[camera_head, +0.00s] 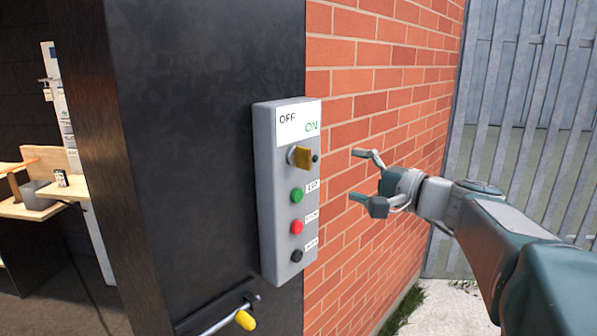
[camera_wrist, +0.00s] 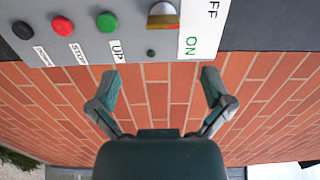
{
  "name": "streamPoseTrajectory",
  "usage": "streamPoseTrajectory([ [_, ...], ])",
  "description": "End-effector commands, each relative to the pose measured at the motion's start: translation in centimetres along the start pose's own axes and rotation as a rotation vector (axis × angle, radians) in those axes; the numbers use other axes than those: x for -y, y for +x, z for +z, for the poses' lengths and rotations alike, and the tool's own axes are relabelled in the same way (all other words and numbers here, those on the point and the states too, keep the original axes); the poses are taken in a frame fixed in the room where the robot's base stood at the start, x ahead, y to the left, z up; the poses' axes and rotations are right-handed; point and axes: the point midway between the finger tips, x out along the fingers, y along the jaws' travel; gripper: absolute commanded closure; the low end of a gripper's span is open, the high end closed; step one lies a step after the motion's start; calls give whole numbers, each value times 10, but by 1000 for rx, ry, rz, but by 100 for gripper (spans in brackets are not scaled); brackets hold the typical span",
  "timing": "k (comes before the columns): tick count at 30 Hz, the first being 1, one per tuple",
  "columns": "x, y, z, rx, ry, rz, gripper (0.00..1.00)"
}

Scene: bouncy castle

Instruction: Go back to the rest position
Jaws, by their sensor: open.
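My gripper (camera_head: 357,175) is open and empty in the head view, in front of the brick wall and to the right of a grey control box. In the wrist view its two fingers (camera_wrist: 157,84) are spread apart with bare brick between them. The control box (camera_head: 266,190) is mounted on a dark post. It carries a yellow rotary switch (camera_head: 301,157) under an OFF/ON label, then a green button (camera_head: 297,195), a red button (camera_head: 297,227) and a black button (camera_head: 297,256). The box also shows along the top of the wrist view (camera_wrist: 140,20). The fingers appear apart from it.
A black post (camera_head: 200,130) fills the left-centre. A metal lever with a yellow tip (camera_head: 245,320) sticks out below the box. The brick wall (camera_head: 385,75) runs behind my arm. A grey metal fence (camera_head: 530,120) stands at right. A wooden desk (camera_head: 30,208) is far left.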

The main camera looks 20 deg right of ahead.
Motion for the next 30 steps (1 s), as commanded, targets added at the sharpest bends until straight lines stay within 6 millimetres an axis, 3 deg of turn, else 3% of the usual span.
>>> streamPoseTrajectory([
  [2,-2,1,4,6,-3,11,0],
  [5,-15,6,25,43,-27,82,0],
  [11,-75,2,104,174,-161,386,0],
  [18,-147,-37,170,299,-416,734,0],
  [24,-193,-83,195,368,-699,970,0],
  [30,-218,-118,197,395,-968,1118,0],
])
